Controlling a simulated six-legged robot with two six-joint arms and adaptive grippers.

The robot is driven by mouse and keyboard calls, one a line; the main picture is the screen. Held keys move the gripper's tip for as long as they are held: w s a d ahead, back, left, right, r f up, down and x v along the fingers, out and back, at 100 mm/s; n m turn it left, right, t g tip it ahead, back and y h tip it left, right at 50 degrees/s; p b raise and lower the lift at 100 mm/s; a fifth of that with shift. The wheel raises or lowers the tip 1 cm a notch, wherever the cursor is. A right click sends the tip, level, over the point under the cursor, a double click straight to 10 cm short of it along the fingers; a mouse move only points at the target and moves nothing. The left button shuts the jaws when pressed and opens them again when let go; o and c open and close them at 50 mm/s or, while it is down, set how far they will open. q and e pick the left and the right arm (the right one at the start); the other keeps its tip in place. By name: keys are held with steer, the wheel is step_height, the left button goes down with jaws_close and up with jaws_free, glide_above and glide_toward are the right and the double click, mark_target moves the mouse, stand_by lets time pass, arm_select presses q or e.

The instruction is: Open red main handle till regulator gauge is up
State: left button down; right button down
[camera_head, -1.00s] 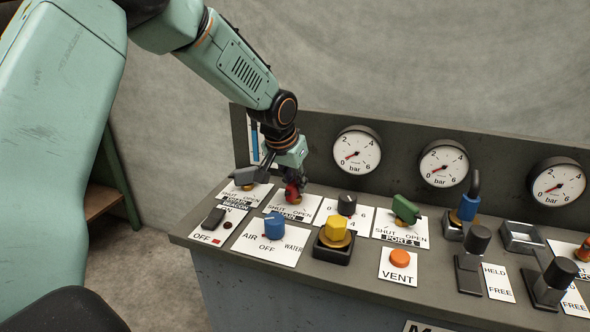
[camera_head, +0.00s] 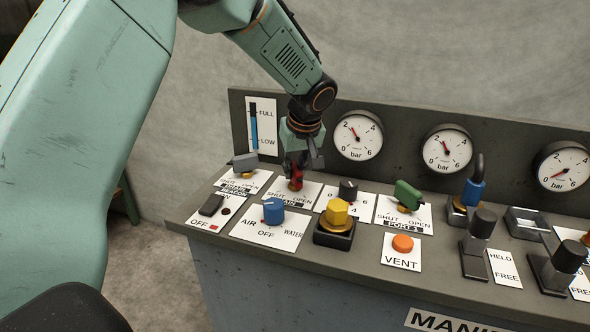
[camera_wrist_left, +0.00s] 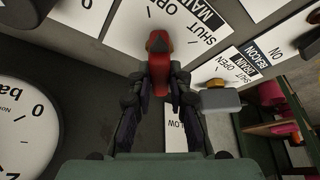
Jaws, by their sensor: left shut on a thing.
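The red main handle (camera_head: 297,182) stands on its white SHUT/OPEN plate at the back left of the panel. My left gripper (camera_head: 298,166) is shut on it from above and behind. In the left wrist view the red handle (camera_wrist_left: 159,62) sits between the two dark fingers (camera_wrist_left: 159,85), in front of the MAIN label. The left gauge (camera_head: 357,136) and the middle gauge (camera_head: 447,148) both have needles pointing up and to the left, off zero. The right gauge (camera_head: 563,167) reads about 0. Which one is the regulator gauge is too small to read. My right gripper is out of view.
A grey drain handle (camera_head: 244,162) stands close left of my gripper. A black knob (camera_head: 348,190), a green port handle (camera_head: 407,195), a blue selector (camera_head: 273,211) and a yellow knob (camera_head: 337,212) are nearby. The upright back panel (camera_head: 401,132) is just behind.

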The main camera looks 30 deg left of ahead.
arm_select(q)
steer(key=shift+s+f+n+g, duration=0.15)
steer(key=shift+f+n+g, duration=0.15)
steer(key=shift+n, duration=0.3)
steer(key=c, duration=1.6)
jaws_free()
steer(key=shift+c, duration=0.2)
steer(key=o, duration=0.4)
steer(key=shift+r, duration=0.1)
steer(key=shift+r, duration=0.2)
steer(key=v, duration=1.2)
steer(key=shift+d+f, duration=0.1)
steer(key=shift+d, duration=0.05)
